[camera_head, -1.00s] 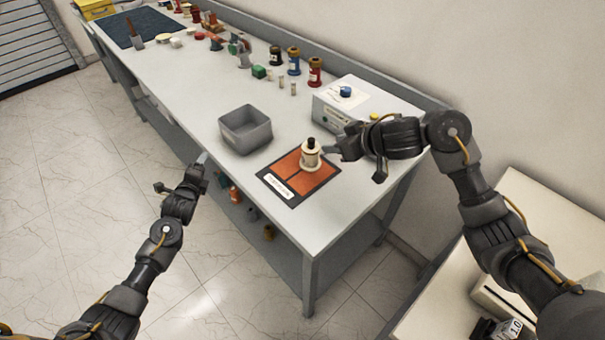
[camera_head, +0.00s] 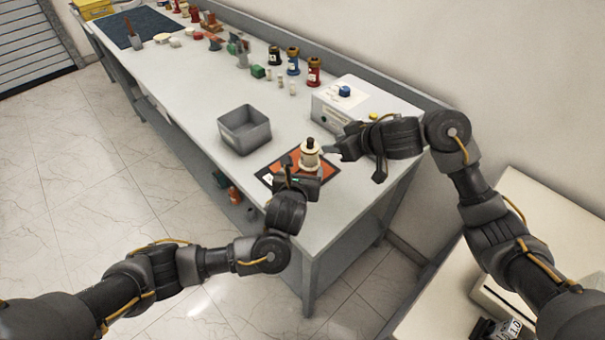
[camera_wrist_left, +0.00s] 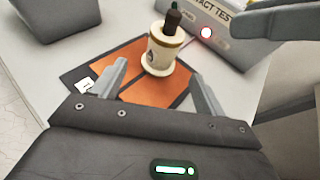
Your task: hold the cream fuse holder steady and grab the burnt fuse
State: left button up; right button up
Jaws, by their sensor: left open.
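The cream fuse holder (camera_head: 309,159) stands upright on the orange and black mat (camera_head: 291,160) near the table's front corner. The dark burnt fuse (camera_wrist_left: 172,20) sticks up from its top in the left wrist view, where the holder's body (camera_wrist_left: 161,55) also shows. My left gripper (camera_head: 297,174) is open and empty on the near side of the holder; its fingers point toward the holder without closing on it. My right gripper (camera_head: 331,151) is at the holder's right side. I cannot tell whether it touches the holder or how wide its jaws are.
A grey open bin (camera_head: 245,130) stands left of the mat. A white tester box (camera_head: 345,102) with a blue knob stands behind my right gripper. Red, blue and black bushings (camera_head: 293,62) and small fuses line the table's back. The front edge is close to the mat.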

aim_at(308, 163)
pick_arm(q)
jog(key=shift+s+d+f, duration=0.2)
jog(key=shift+s+f, duration=0.1)
jog(key=x, duration=1)
jog(key=shift+w+f, duration=0.25)
jog(key=shift+w, duration=0.1)
jog(key=shift+f, duration=0.1)
jog(key=c, duration=1.2)
